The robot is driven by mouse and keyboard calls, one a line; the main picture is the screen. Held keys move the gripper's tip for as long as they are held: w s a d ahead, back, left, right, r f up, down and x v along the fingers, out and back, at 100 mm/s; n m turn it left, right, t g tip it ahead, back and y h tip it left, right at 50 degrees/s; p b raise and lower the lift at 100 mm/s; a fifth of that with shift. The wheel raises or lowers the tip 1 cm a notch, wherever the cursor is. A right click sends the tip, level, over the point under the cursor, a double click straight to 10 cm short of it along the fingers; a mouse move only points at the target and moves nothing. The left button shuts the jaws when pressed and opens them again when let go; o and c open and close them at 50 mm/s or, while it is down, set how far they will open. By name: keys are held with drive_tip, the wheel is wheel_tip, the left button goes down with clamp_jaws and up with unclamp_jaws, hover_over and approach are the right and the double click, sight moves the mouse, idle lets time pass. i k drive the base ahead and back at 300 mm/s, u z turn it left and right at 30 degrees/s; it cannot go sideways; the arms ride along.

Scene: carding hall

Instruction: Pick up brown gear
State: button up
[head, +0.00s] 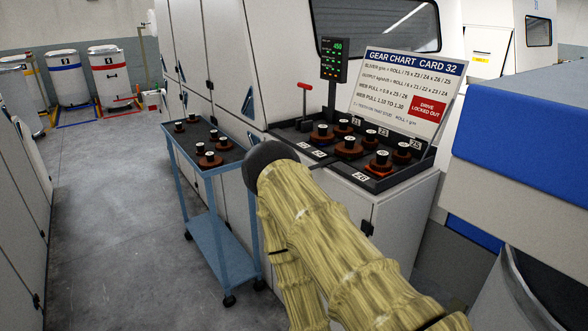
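Several brown gears with dark hubs and pale tops stand on the black panel (292,135) at the right, among them a front gear (379,167) and a middle gear (348,150). Several smaller-looking brown gears, such as a front one (210,161), stand on the dark top of a blue cart (200,168). I cannot tell which gear is the one named. My yellow, bamboo-patterned arm rises from the bottom and bends at a dark round joint between cart and panel. My gripper is not in view, and no gear is seen held.
A gear chart sign (409,90), a green-digit display (334,60) and a red-handled lever (304,98) stand at the panel. A blue-topped machine (525,150) blocks the right. Grey floor (110,220) lies open left of the cart. White drums (109,74) stand far back.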

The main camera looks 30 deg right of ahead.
sight(380, 164)
drive_tip(key=z, duration=0.4)
drive_tip(key=k, duration=1.15)
drive_tip(key=z, duration=0.35)
drive_tip(key=i, duration=1.05)
